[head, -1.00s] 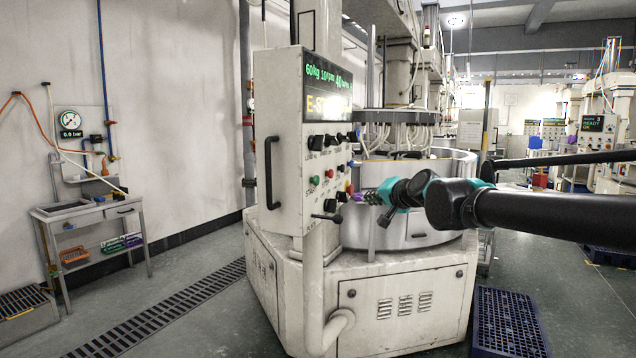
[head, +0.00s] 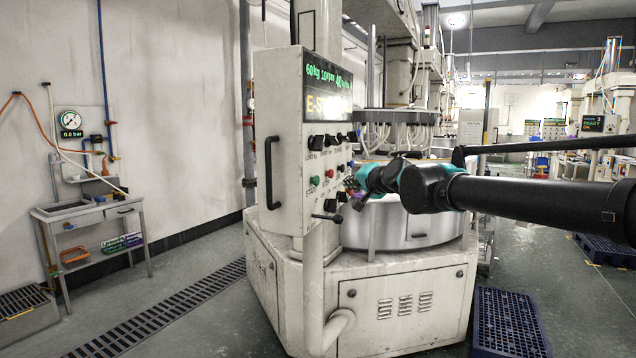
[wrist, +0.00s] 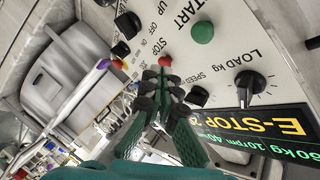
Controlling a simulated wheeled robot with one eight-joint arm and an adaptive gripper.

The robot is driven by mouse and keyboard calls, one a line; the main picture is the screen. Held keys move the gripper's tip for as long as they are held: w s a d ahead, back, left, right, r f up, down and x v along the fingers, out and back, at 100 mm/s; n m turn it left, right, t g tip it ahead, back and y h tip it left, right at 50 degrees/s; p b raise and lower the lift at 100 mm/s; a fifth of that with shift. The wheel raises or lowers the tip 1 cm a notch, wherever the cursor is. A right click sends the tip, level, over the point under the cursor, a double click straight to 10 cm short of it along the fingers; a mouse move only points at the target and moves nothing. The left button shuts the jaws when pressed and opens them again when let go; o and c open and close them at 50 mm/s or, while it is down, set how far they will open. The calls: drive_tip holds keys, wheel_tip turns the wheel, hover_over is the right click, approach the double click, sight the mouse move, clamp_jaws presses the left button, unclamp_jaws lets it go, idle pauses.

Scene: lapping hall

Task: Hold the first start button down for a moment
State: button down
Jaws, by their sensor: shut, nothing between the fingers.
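In the wrist view the green button (wrist: 203,32) sits beside the word START, turned sideways. A red button (wrist: 165,60) marked STOP is close to my fingertips in that view. My gripper (wrist: 158,78) is shut and empty, with its dark, green-backed fingers pointing at the panel. In the head view my gripper (head: 356,187) is at the panel's right edge, to the right of the green button. I cannot tell whether the fingertips touch the panel.
Black knobs (head: 316,142) surround the buttons. The display (wrist: 262,132) shows E-STOP in yellow. A purple-tipped bar (wrist: 90,86) lies left of my fingers in the wrist view. The round machine tub (head: 390,225) stands below my arm.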

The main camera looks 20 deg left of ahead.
drive_tip(key=a, duration=0.6)
drive_tip(key=shift+s+a, duration=0.1)
drive_tip(key=shift+a, duration=0.05)
idle(1.3)
drive_tip(key=shift+a, duration=0.4)
drive_tip(key=shift+a, duration=0.45)
idle(1.9)
drive_tip(key=shift+d, duration=0.9)
drive_tip(key=shift+d, duration=2.5)
